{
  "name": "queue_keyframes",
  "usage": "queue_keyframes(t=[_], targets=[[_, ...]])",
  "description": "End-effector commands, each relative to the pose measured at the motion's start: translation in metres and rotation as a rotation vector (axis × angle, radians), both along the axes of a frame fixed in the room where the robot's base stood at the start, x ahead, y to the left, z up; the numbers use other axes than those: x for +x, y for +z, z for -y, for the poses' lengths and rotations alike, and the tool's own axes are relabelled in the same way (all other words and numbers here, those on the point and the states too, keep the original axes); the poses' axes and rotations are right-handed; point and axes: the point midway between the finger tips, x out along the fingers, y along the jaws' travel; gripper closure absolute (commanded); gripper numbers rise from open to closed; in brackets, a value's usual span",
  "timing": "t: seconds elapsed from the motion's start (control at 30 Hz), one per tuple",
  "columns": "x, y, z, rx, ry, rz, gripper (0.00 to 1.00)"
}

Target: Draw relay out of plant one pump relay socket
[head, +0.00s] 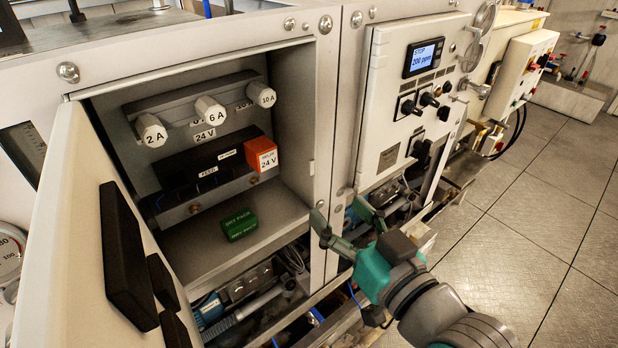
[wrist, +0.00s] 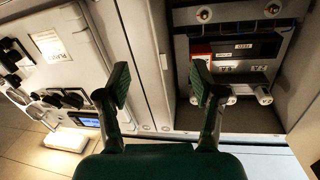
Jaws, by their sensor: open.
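The relay (head: 262,154) is an orange block marked 24 V. It sits at the right end of the black socket row (head: 195,168) inside an open cabinet. It also shows in the wrist view as a red-orange block (wrist: 201,49), partly covered by one finger. My gripper (head: 342,217) is open and empty, outside the cabinet, to the right of and below the relay. In the wrist view the fingers (wrist: 160,82) are wide apart, with the cabinet's side frame beyond the gap between them. Nothing touches the relay.
Three white fuse knobs (head: 209,110) stand above the socket row. A green dry pack (head: 238,224) lies on the cabinet floor. The open door (head: 85,230) stands at the left. A control panel (head: 410,90) adjoins the cabinet's right frame.

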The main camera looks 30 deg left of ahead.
Motion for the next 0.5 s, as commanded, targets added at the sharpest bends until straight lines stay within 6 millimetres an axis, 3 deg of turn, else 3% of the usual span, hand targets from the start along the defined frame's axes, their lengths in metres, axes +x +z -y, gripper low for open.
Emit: queue_keyframes(t=[0.03, 0.2, 0.5], targets=[[-0.004, 0.018, -0.009, -0.006, 0.036, 0.026, 0.33], [-0.02, 0.055, -0.03, -0.041, 0.129, 0.082, 0.33], [-0.029, 0.074, -0.045, -0.065, 0.182, 0.114, 0.33]])
